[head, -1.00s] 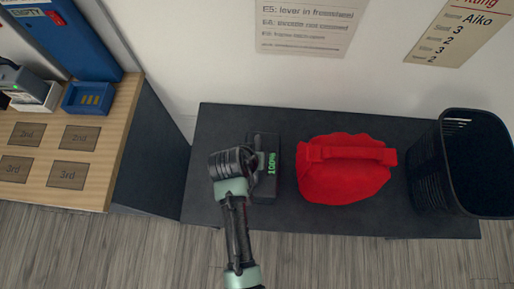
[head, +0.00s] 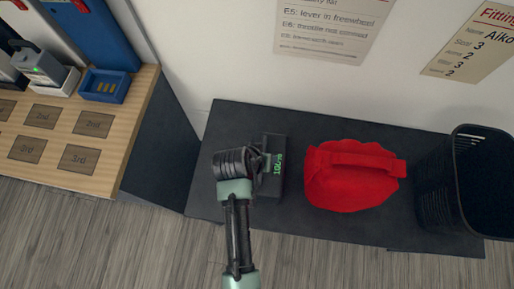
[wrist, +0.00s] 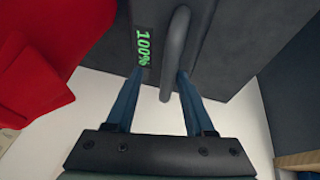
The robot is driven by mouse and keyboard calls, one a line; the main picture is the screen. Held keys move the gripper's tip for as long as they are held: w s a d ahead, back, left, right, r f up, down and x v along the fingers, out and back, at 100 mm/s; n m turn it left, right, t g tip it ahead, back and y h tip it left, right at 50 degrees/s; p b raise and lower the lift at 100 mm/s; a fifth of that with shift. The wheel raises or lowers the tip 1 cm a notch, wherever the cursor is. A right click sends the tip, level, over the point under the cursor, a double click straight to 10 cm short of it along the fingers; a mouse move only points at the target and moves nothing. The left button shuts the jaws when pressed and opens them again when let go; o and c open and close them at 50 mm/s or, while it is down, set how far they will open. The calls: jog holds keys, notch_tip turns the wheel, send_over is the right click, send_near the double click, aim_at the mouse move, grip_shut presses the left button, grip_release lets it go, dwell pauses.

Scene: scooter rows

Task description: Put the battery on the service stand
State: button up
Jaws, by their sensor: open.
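The battery (head: 275,184) is a dark box with a green "100%" display and a raised handle. It sits on a dark bench (head: 233,117), left of a red bag. My gripper (head: 262,161) is over the battery's left side, partly hiding it. In the wrist view, my gripper (wrist: 160,75) is open, with one blue finger on each side of the battery's grey handle (wrist: 175,48); I cannot tell whether they touch it. The display (wrist: 142,47) shows beside the left finger. I cannot tell which thing is the service stand.
At left, a wooden counter (head: 128,135) carries a blue dock (head: 105,86) with gold contacts, a grey unit (head: 40,70) and several marked plates. A wall rises behind.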

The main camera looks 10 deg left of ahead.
jog(key=v, duration=0.9)
jog(key=w+r+t+y, duration=0.1)
jog(key=w+r+t, duration=0.55)
jog(key=r, duration=0.85)
jog(key=w+r+t+y, duration=0.2)
jog(key=w+r+t, duration=0.2)
jog(key=w+r, duration=0.9)
jog(key=s+d+r+t, duration=0.1)
jog(key=s+r+t, duration=0.15)
jog(key=r, duration=0.75)
jog(key=s+d+r+t, duration=0.1)
jog(key=s+r+t, duration=0.15)
jog(key=r, duration=0.75)
jog(key=s+d+r+t, duration=0.1)
jog(key=s+r+t, duration=0.2)
jog(key=s+r, duration=0.2)
jog(key=s+d+r+t, duration=0.1)
jog(key=s+r+t, duration=0.3)
jog(key=r, duration=0.8)
jog(key=shift+s+d+h+p, duration=0.2)
jog(key=shift+s+h+p, duration=0.1)
jog(key=shift+s+p, duration=0.15)
jog(key=shift+a, duration=0.15)
